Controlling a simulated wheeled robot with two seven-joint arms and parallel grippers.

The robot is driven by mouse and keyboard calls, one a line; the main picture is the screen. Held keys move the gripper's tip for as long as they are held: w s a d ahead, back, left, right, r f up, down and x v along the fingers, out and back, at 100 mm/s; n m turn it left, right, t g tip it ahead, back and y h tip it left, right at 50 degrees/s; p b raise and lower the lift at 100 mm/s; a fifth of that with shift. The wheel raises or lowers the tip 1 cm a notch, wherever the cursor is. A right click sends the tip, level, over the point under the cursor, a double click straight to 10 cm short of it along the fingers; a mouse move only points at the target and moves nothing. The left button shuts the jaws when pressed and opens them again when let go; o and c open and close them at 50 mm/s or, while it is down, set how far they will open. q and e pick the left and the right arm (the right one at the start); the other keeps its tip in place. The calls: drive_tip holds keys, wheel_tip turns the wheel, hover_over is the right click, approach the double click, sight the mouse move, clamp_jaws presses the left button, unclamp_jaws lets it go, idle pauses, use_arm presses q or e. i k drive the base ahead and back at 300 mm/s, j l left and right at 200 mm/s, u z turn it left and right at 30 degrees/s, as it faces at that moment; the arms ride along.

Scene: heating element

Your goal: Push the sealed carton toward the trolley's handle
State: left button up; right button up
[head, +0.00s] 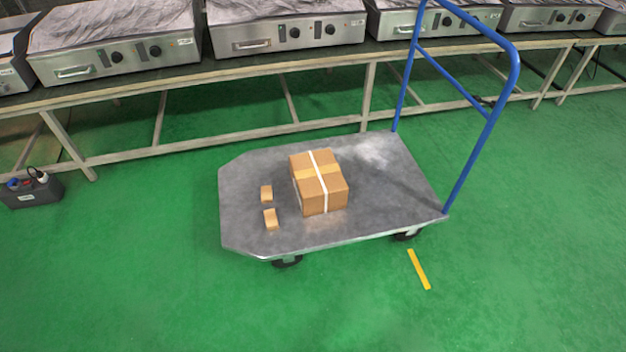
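The sealed carton (335,196) is a brown cardboard box with tan tape and a white strap across its top. It sits upright near the middle of the grey trolley deck (376,205). The trolley's blue handle (475,160) rises from the right end of the deck, with bare deck between it and the carton. Neither of my grippers shows in the head view.
Two small brown blocks, one farther back (266,193) and one nearer (270,219), lie on the deck left of the carton. A long bench (215,98) with several steel appliances stands behind. A dark box (32,190) is on the floor at left.

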sight(320, 185)
drive_tip(key=i+j+z, duration=0.2)
drive_tip(key=i+j, duration=0.2)
drive_tip(key=j, duration=0.25)
drive_tip(key=i+j+z, duration=0.1)
drive_tip(key=j, duration=0.25)
drive_tip(key=i+j+z, duration=0.15)
drive_tip(key=i+j, duration=0.1)
drive_tip(key=j, duration=0.1)
